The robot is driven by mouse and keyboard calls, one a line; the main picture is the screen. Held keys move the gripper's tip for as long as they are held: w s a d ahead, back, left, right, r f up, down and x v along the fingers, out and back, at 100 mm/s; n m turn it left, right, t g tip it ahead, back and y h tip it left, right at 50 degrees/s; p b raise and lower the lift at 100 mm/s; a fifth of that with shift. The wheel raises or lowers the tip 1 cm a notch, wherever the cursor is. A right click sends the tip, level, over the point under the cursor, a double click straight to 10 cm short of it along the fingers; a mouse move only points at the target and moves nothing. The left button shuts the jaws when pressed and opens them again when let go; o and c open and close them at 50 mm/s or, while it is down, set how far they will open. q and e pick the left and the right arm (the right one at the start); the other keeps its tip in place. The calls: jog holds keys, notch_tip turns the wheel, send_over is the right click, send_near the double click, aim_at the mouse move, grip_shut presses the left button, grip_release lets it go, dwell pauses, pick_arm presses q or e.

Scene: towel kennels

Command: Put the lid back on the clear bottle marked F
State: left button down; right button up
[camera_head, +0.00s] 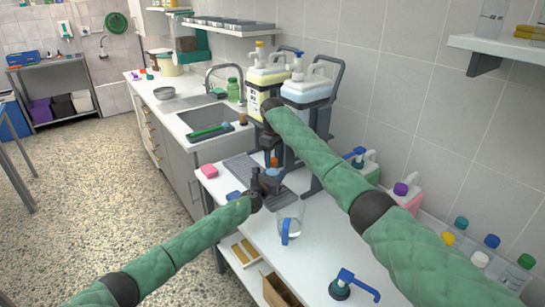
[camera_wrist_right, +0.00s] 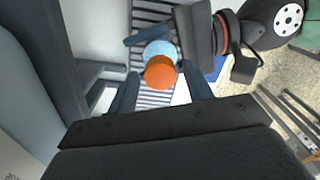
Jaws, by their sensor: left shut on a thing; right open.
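A small round bottle (camera_wrist_right: 160,48) with a pale blue look shows in the right wrist view; no letter F is legible. An orange lid (camera_wrist_right: 160,72) is at its top, and I cannot tell whether it is seated or just above. The lid also shows in the head view (camera_head: 274,162). My left gripper (camera_head: 266,183) is shut on the bottle, reaching it from the right in the wrist view. My right gripper (camera_wrist_right: 161,78) is open, pointing down, with its fingers either side of the lid. Most of the bottle is hidden in the head view.
A clear jug (camera_head: 289,222) with a blue handle stands on the white table in front of the grippers. Capped bottles (camera_head: 487,246) line the right.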

jog(key=c, duration=1)
jog(key=m, duration=0.4)
jog(key=shift+m, duration=0.4)
jog(key=o, duration=1.2)
jog(key=shift+c, duration=0.2)
jog(key=shift+r, duration=0.1)
notch_tip(320, 180, up, 12)
jog(key=shift+w, duration=0.1)
pick_arm(q)
jog(key=c, duration=0.6)
grip_release()
jog(key=shift+o, duration=0.2)
jog(key=shift+s, duration=0.1)
jog(key=shift+v, duration=3.8)
pick_arm(e)
jog(key=shift+f, duration=0.25)
